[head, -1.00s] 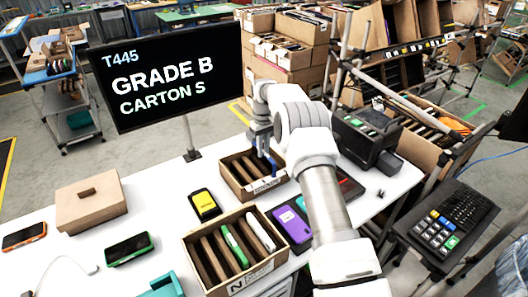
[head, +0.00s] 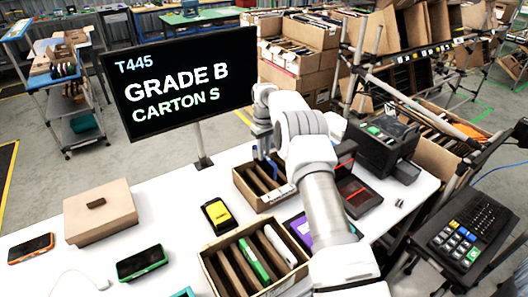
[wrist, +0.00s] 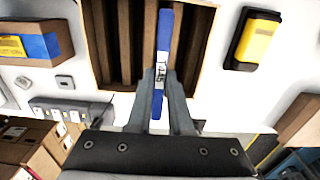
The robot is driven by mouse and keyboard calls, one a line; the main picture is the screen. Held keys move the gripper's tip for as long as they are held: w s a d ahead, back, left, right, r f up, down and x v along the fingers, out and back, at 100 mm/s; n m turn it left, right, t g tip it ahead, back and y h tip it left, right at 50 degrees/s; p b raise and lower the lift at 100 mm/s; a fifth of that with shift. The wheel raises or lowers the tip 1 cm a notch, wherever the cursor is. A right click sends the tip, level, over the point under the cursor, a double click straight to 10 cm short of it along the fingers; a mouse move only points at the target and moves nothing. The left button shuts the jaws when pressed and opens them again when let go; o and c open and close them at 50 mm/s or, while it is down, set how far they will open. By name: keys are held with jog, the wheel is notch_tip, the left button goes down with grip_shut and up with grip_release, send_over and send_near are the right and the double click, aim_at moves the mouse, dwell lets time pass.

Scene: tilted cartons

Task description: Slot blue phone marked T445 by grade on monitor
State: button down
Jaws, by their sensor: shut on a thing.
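The monitor (head: 180,80) reads T445, GRADE B, CARTON S. My gripper (wrist: 163,90) is shut on the blue phone (wrist: 164,40), which stands edge up with a white T445 label between the fingertips. The rear carton (head: 242,180) has brown dividers, and my gripper (head: 264,150) is over it. In the wrist view the phone lines up with a gap between dividers of this carton (wrist: 88,30). I cannot tell how deep it sits. The front carton (head: 222,280) holds a green phone (head: 253,259) and a white phone (head: 279,246) between its dividers.
A yellow-and-black phone (head: 217,214) lies left of the cartons. A purple phone (head: 301,229) is partly hidden by my arm. A lidded brown box (head: 100,211) and two dark-screened phones (head: 142,263) lie on the left. A black device (head: 382,146) stands at right.

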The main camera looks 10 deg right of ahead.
jog(key=shift+f+b, duration=0.8)
jog(key=shift+f, duration=1.3)
jog(key=shift+f+b, duration=1.7)
jog(key=shift+f, duration=0.55)
jog(key=shift+f+b, duration=0.3)
jog(key=shift+b, duration=0.1)
jog(key=c, duration=0.8)
grip_release()
jog(key=shift+o, duration=0.2)
notch_tip(320, 180, up, 17)
jog(key=shift+r, duration=0.2)
notch_tip(320, 180, up, 7)
jog(key=p, duration=0.9)
send_over(264, 170)
jog(key=w, duration=0.1)
jog(key=shift+w+d, duration=0.1)
